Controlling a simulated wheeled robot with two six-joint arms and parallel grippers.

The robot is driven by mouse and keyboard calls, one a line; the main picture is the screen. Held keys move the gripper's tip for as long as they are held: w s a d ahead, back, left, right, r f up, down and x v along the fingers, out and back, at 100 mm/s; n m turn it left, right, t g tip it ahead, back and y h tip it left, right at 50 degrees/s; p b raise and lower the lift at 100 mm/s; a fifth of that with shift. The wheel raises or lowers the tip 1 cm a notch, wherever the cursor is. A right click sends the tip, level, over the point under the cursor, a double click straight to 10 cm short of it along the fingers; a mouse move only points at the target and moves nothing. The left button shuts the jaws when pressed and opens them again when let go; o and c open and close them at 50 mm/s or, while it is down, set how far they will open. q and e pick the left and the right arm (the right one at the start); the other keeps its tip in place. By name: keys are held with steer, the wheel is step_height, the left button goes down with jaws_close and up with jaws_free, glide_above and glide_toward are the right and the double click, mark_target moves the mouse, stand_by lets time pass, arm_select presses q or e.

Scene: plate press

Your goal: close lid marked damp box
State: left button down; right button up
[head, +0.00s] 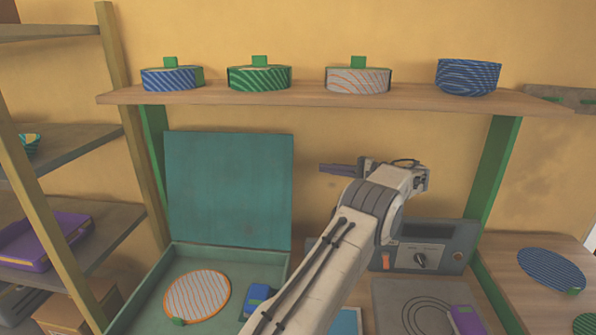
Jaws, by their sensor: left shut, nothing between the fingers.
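A teal box (173,258) stands open at the lower left of the head view. Its flat lid (230,190) stands upright at the back. I can read no marking on it. Inside lie a round plate with orange stripes (197,296) and a small blue block-like thing (258,296). My left gripper (325,168) is shut and empty, its fingers pointing left. In the picture it is just right of the lid's right edge, with a gap between them. My left arm hides part of the box's right side. My right gripper is not in view.
A shelf (310,96) above the box holds several striped round containers. A grey machine with a dial (432,258) stands right of my arm. A purple thing (466,319) lies in front of it. A wooden rack post (120,110) stands at the left.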

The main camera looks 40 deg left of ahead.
arm_select(q)
steer(key=s+a+p, duration=0.4)
steer(key=s+a, duration=0.1)
steer(key=a, duration=0.2)
steer(key=shift+s+r, duration=0.15)
steer(key=shift+s, duration=0.05)
stand_by(0.5)
